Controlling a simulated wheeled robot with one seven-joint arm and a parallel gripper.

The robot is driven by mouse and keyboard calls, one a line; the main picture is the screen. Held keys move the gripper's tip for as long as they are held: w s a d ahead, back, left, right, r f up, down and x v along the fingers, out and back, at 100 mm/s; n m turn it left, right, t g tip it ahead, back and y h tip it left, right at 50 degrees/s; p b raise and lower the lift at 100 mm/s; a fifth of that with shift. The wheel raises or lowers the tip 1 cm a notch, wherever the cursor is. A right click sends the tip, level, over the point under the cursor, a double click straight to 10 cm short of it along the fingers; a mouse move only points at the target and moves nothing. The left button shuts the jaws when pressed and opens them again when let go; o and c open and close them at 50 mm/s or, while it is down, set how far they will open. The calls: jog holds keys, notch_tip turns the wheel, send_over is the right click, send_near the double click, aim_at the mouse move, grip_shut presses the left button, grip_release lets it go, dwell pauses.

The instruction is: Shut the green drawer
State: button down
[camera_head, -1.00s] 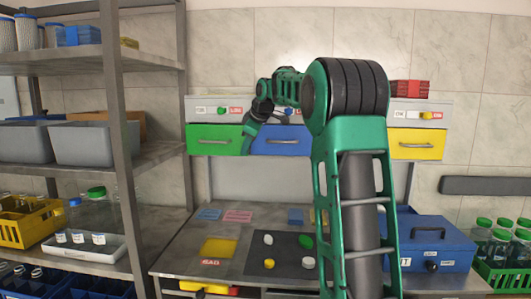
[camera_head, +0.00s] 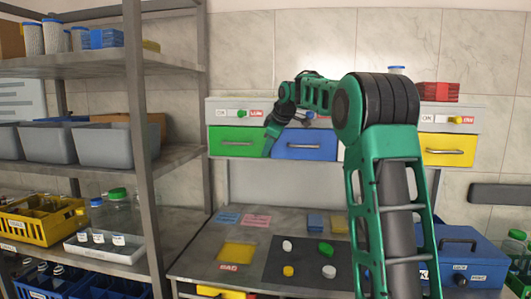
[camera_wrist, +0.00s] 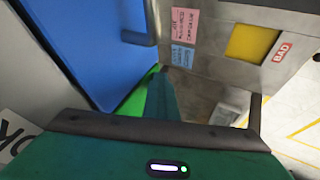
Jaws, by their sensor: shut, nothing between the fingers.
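The green drawer (camera_head: 237,141) is at the left end of the drawer row above the workbench, with a metal handle on its front. Whether its front stands out from the row is hard to tell. My gripper (camera_head: 268,148) is shut and empty, pointing down at the green drawer's right edge, beside the blue drawer (camera_head: 304,146). In the wrist view the shut fingers (camera_wrist: 162,92) lie over a thin strip of the green drawer (camera_wrist: 134,101), and the blue drawer (camera_wrist: 75,40) fills the upper left. Contact with the green front cannot be told.
A yellow drawer (camera_head: 447,150) is at the row's right end. Below, the workbench (camera_head: 205,262) holds a dark mat (camera_head: 307,261) with caps and a blue toolbox (camera_head: 470,262). A shelf rack (camera_head: 140,130) stands close on the left.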

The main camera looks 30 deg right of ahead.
jog(key=s+a+r, duration=0.3)
jog(key=s+r, duration=0.5)
jog(key=s, duration=0.1)
jog(key=s+a+f+m+g, duration=0.2)
jog(key=s+f+m, duration=0.3)
jog(key=s+f, duration=0.5)
jog(key=s+a+f+m+g, duration=0.1)
jog(key=s+f+m+g, duration=0.2)
jog(key=s+f, duration=0.8)
jog(key=s+a+f+m+g, duration=0.2)
jog(key=s+f+m, duration=0.5)
jog(key=s, duration=1.7)
notch_tip(320, 180, down, 4)
jog(key=shift+s+a+f+g, duration=0.1)
jog(key=shift+s+a+g, duration=0.15)
jog(key=shift+a+g, duration=0.05)
jog(key=shift+w+f, duration=0.2)
jog(key=shift+w, duration=0.45)
